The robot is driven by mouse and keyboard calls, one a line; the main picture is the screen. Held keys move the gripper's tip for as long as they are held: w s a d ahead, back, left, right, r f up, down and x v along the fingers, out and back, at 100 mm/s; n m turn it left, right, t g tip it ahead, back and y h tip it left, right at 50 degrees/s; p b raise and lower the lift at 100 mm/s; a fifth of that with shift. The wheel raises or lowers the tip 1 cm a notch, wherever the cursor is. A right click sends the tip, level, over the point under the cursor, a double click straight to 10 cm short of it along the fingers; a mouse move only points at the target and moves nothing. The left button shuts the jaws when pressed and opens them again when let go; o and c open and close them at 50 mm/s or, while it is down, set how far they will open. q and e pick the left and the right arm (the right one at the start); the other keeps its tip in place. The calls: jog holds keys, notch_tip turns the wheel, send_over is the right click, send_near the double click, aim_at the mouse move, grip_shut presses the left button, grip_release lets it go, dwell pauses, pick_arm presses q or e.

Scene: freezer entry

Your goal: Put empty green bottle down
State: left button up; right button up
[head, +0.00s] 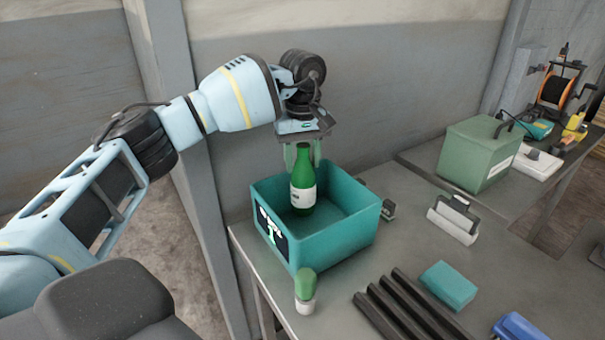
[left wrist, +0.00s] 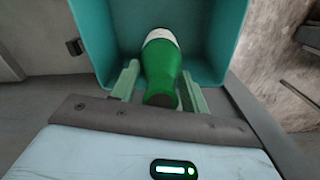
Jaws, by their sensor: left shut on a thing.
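The green bottle (head: 303,178) with a white label is upright inside the teal crate (head: 345,243), towards its left side. My left gripper (head: 303,150) comes down from above, with its green fingers on either side of the bottle's neck, shut on it. In the left wrist view, the bottle (left wrist: 161,70) lies between the two fingers (left wrist: 160,90), with the crate (left wrist: 95,35) around it. I cannot tell whether the bottle's base touches the crate floor. My right gripper is not in view.
A small green-capped white bottle (head: 305,291) stands in front of the crate. Dark bars (head: 408,305), a teal block (head: 449,285), a blue item (head: 518,327) and a white-bladed tool (head: 454,220) lie to the right. A green box (head: 476,155) stands further back. A grey post (head: 190,130) rises left of the table.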

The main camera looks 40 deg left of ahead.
aim_at(302, 173)
pick_arm(q)
jog(key=shift+f, duration=1.95)
jog(key=o, duration=1.2)
notch_tip(302, 173, up, 12)
jog(key=shift+r+b, duration=0.15)
jog(key=shift+b, duration=0.2)
